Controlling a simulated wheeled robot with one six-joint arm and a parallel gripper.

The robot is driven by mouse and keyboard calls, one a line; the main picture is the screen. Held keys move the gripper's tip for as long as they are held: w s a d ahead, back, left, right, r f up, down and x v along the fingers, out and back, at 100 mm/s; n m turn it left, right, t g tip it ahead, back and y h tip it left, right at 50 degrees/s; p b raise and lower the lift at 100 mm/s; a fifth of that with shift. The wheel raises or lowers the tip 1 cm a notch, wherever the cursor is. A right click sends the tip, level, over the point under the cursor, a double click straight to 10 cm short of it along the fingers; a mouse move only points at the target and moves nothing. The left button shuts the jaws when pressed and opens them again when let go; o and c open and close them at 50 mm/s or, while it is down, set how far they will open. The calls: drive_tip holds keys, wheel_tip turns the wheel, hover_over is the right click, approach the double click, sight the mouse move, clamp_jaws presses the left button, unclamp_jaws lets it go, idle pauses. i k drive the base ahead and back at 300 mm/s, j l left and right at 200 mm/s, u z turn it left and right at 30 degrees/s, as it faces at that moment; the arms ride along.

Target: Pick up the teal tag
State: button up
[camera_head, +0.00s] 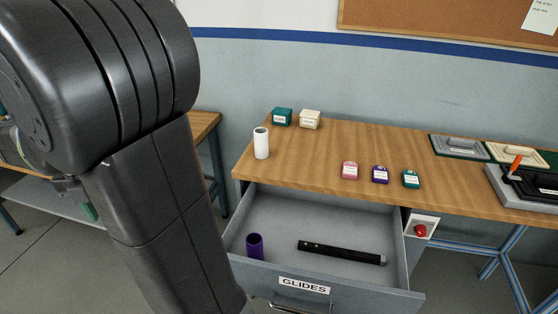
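The teal tag (411,179) lies on the wooden bench top near its front edge. It is the rightmost of a row of three tags, beside a purple tag (380,175) and a pink tag (349,171). My gripper (72,188) shows only in part at the left, largely hidden behind my dark arm, far from the tags. A small green piece (90,211) shows just below it; I cannot tell whether it is held. The finger opening is not clear.
An open drawer labelled GLIDES (304,285) juts out below the bench, with a purple cup (255,246) and black tube (341,253) inside. A white cylinder (261,143), teal box (282,117) and cream box (310,119) stand left. A black-and-grey fixture (525,187) stands right.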

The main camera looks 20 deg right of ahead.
sight(410, 177)
drive_tip(key=z, duration=1.65)
drive_tip(key=i+l+z, duration=0.1)
drive_tip(key=z, duration=0.35)
drive_tip(key=i+l+z, duration=0.15)
drive_tip(key=z, duration=0.3)
drive_tip(key=i+l+z, duration=0.1)
drive_tip(key=z, duration=0.3)
drive_tip(key=i+z, duration=0.2)
drive_tip(key=z, duration=0.25)
drive_tip(key=i+l, duration=0.1)
drive_tip(key=i, duration=0.65)
drive_tip(key=i+u, duration=0.2)
drive_tip(key=u, duration=0.3)
drive_tip(key=i+u, duration=0.2)
drive_tip(key=u, duration=0.25)
drive_tip(key=i+u, duration=0.2)
drive_tip(key=u, duration=0.3)
drive_tip(key=i+u, duration=0.15)
drive_tip(key=u, duration=0.2)
drive_tip(key=i+u, duration=0.15)
drive_tip(key=u, duration=0.25)
drive_tip(key=i+u, duration=0.1)
drive_tip(key=u, duration=0.25)
